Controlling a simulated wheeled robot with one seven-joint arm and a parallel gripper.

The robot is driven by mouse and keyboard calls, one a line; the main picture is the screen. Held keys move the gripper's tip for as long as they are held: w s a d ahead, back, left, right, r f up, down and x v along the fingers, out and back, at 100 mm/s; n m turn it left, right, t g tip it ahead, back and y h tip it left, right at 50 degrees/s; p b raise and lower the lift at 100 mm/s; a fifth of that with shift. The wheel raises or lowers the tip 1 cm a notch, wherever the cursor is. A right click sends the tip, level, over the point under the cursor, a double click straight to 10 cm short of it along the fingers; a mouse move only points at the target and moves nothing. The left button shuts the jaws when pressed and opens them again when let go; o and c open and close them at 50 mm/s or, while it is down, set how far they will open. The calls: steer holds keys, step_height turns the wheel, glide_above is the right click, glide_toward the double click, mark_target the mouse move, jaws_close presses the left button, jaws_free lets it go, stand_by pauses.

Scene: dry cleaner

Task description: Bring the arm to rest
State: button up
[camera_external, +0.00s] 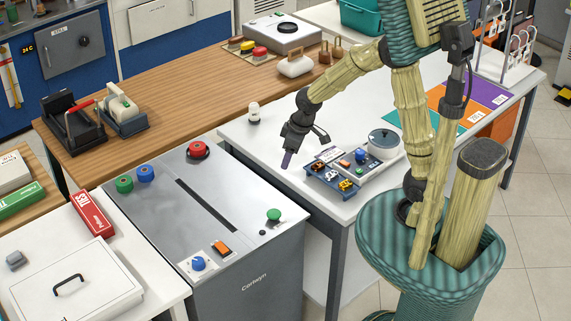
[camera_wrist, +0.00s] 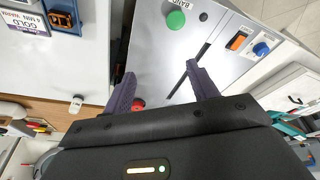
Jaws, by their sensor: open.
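My gripper (camera_external: 287,160) hangs from my arm (camera_external: 335,78) over the near left corner of the white table (camera_external: 272,131), to the left of the small blue tray. In the wrist view my gripper (camera_wrist: 158,84) shows two dark purple fingers spread apart with nothing between them. The grey machine (camera_wrist: 172,60) with its slot lies below and beyond the fingers. My arm is bent, with the forearm reaching left and down. Nothing is held.
A blue tray (camera_external: 318,183) with small items, a scale-like device (camera_external: 384,139) and a small white bottle (camera_external: 254,112) stand on the white table. The grey machine (camera_external: 150,210) with colored knobs stands left. A wooden counter (camera_external: 180,100) runs behind.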

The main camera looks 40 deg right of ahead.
steer(key=s+d+r+m+p, duration=0.1)
steer(key=s+d+m, duration=0.2)
steer(key=d, duration=0.4)
steer(key=s+d+r+m+h+p, duration=0.1)
steer(key=s+d+m, duration=0.2)
steer(key=s+d, duration=0.3)
steer(key=shift+s+d, duration=0.25)
steer(key=shift+d, duration=0.55)
steer(key=o, duration=0.9)
steer(key=shift+p, duration=0.3)
steer(key=w+d+n+g+p, duration=0.1)
steer(key=w+d+n+p, duration=0.2)
steer(key=d+n+p, duration=0.3)
steer(key=w+d+n+g+p, duration=0.1)
steer(key=w+d+n+p, duration=0.3)
steer(key=d+n+p, duration=0.2)
steer(key=w+d+r+n+p, duration=0.1)
steer(key=w+d+n+p, duration=0.2)
steer(key=d+n+p, duration=0.2)
steer(key=d+p, duration=0.2)
steer(key=d, duration=0.1)
steer(key=shift+w+n+g+p, duration=0.25)
steer(key=shift+n+g+p, duration=0.05)
steer(key=shift+n+g, duration=0.1)
